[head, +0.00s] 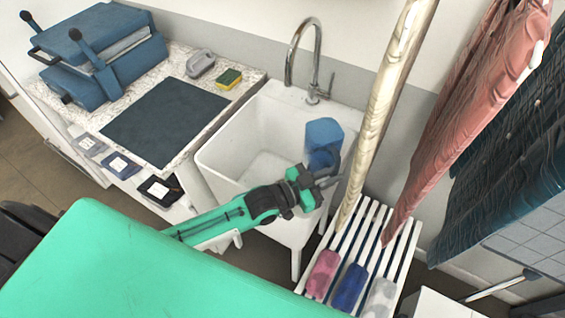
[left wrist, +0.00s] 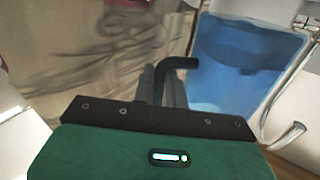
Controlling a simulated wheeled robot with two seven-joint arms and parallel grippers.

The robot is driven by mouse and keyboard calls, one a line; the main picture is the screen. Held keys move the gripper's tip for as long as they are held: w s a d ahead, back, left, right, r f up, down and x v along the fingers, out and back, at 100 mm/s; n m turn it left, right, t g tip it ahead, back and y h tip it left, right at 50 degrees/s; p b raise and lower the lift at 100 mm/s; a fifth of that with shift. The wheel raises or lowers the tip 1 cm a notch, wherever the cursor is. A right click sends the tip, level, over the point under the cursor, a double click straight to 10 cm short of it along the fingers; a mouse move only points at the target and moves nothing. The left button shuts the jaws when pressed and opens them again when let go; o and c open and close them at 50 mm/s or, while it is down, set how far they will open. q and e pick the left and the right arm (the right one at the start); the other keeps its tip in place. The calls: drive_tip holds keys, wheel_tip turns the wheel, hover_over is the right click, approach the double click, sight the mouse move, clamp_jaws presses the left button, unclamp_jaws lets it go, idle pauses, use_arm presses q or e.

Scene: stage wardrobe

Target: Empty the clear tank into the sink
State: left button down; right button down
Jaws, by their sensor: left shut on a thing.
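The tank (head: 324,132) is a blue, see-through container at the right side of the white sink (head: 213,160), over or beside its right rim. I cannot tell its exact tilt or whether liquid is in it. It also shows large in the left wrist view (left wrist: 238,62), right of the fingers. My left gripper (head: 326,180) is just below the tank in the head view. It is shut on a dark, bent handle (left wrist: 180,63) beside the tank; the join between handle and tank is hard to see. My right gripper is not in view.
A chrome faucet (head: 318,60) arches over the back of the sink. A pale pole-like cloth roll (head: 385,105) and hanging garments (head: 460,130) stand close on the right. A slatted rack (head: 385,245) is below. The counter holds a sponge (head: 229,79) and dark mat (head: 165,120).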

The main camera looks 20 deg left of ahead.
sight(312, 160)
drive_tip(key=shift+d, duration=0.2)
